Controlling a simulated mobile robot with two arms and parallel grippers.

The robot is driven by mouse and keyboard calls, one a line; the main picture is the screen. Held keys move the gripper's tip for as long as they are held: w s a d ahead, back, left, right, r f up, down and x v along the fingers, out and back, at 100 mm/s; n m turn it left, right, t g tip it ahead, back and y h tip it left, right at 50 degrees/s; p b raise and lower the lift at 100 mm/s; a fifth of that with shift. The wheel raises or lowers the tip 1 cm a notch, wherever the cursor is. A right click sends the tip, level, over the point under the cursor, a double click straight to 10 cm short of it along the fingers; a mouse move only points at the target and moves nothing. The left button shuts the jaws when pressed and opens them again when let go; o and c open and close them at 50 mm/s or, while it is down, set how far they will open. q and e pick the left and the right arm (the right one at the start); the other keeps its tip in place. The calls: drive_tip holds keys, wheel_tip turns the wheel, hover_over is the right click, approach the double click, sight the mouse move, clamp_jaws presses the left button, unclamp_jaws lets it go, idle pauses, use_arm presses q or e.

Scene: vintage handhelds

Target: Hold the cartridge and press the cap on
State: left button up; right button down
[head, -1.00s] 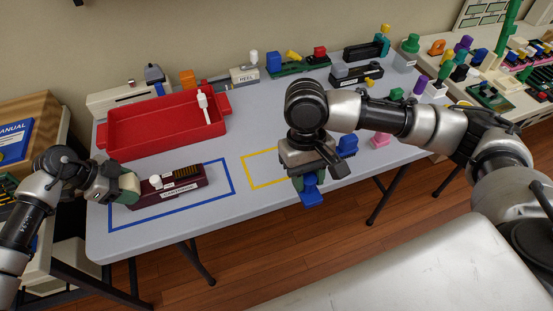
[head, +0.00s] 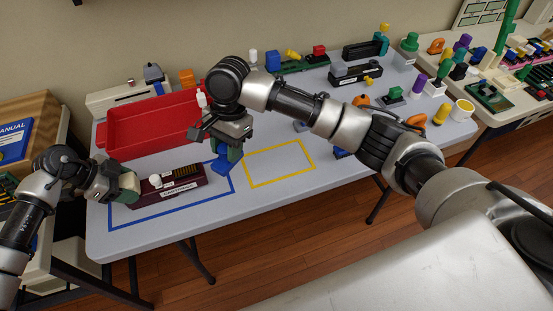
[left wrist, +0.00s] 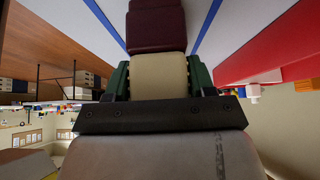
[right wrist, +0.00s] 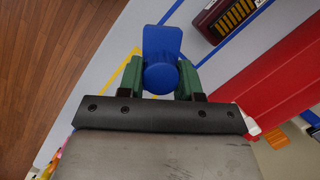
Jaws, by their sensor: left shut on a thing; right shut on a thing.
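The maroon cartridge (head: 180,186) lies inside the blue outline on the grey table, with a white label on its front, a white knob and a row of gold contacts on top. My left gripper (head: 130,188) is shut on its cream left end, which shows between the green fingers in the left wrist view (left wrist: 158,76). My right gripper (head: 226,153) is shut on the blue cap (head: 221,165), held in the air just right of the cartridge and apart from it. In the right wrist view the cap (right wrist: 161,70) sits between the green fingers; the cartridge's contact end (right wrist: 228,18) shows at top right.
A red tray (head: 140,148) stands behind the cartridge, with a white piece at its right end. A yellow outline (head: 280,164) to the right is empty. Several coloured parts and a dark holder (head: 356,72) stand along the back right.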

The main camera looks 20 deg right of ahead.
sight(184, 170)
use_arm(q)
drive_tip(key=shift+s+f, duration=0.15)
drive_tip(key=shift+f, duration=0.1)
use_arm(e)
drive_tip(key=w+a+m, duration=0.1)
drive_tip(key=a+m, duration=0.1)
drive_tip(key=a, duration=0.1)
drive_tip(key=w+a+m+t, duration=0.1)
drive_tip(key=w+a+m, duration=0.1)
drive_tip(key=a, duration=0.1)
drive_tip(key=w+a+m, duration=0.1)
drive_tip(key=a+m, duration=0.2)
drive_tip(key=a, duration=0.1)
drive_tip(key=shift+w+a+f+t+y, duration=0.1)
drive_tip(key=shift+w+f+t+y, duration=0.1)
drive_tip(key=shift+t+y, duration=0.1)
drive_tip(key=shift+s, duration=0.1)
use_arm(q)
drive_tip(key=shift+f, duration=0.1)
use_arm(e)
drive_tip(key=shift+d+x, duration=0.2)
drive_tip(key=shift+x, duration=0.6)
drive_tip(key=shift+d+x, duration=0.2)
drive_tip(key=shift+x, duration=0.55)
drive_tip(key=shift+f, duration=0.25)
drive_tip(key=shift+f, duration=0.55)
use_arm(q)
drive_tip(key=shift+s, duration=0.1)
use_arm(e)
drive_tip(key=shift+f, duration=0.35)
